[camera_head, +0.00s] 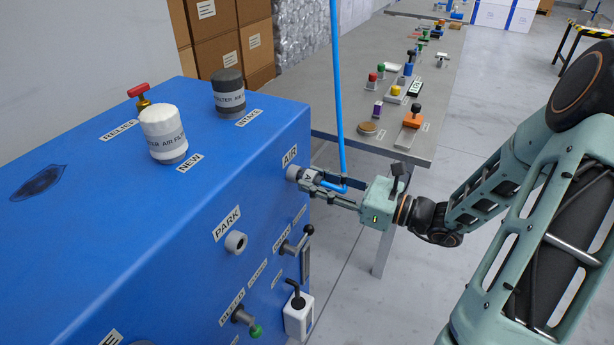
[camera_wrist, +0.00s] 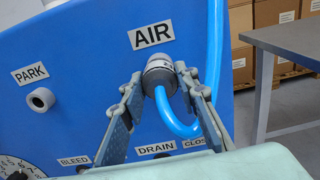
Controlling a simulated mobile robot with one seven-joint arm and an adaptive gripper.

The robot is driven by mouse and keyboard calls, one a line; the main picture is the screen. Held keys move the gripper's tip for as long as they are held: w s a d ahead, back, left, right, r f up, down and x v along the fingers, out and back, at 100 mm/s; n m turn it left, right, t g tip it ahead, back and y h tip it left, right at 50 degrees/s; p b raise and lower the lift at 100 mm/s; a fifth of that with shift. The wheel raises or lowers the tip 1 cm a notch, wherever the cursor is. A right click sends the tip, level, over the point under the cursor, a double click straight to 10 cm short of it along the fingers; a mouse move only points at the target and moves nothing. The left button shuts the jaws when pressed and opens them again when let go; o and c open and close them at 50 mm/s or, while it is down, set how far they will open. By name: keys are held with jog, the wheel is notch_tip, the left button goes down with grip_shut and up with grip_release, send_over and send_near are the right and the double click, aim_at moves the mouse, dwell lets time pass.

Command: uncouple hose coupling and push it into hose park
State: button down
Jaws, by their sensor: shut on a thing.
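The hose coupling (camera_head: 309,177) is a grey cylinder on the blue machine's side, at the AIR label (camera_head: 290,155). It also shows in the wrist view (camera_wrist: 160,74), seated against the panel below the AIR label, with the blue hose (camera_wrist: 190,128) looping from it. My gripper (camera_head: 322,185) reaches in from the right, its two fingers on either side of the coupling, shut on it. In the wrist view my fingers (camera_wrist: 158,95) flank the coupling. The hose park (camera_head: 236,242) is a round grey socket under the PARK label; it also shows at left in the wrist view (camera_wrist: 41,99) and is empty.
White and dark filters (camera_head: 163,134) stand on the machine top. A grey table (camera_head: 340,110) with small parts lies behind. The hose (camera_head: 338,90) hangs from above.

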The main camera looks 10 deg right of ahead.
aim_at(321, 183)
jog(key=shift+s+d, duration=0.15)
jog(key=shift+d, duration=0.1)
jog(key=shift+p+v, duration=0.5)
jog(key=shift+v, duration=0.8)
jog(key=shift+s, duration=0.15)
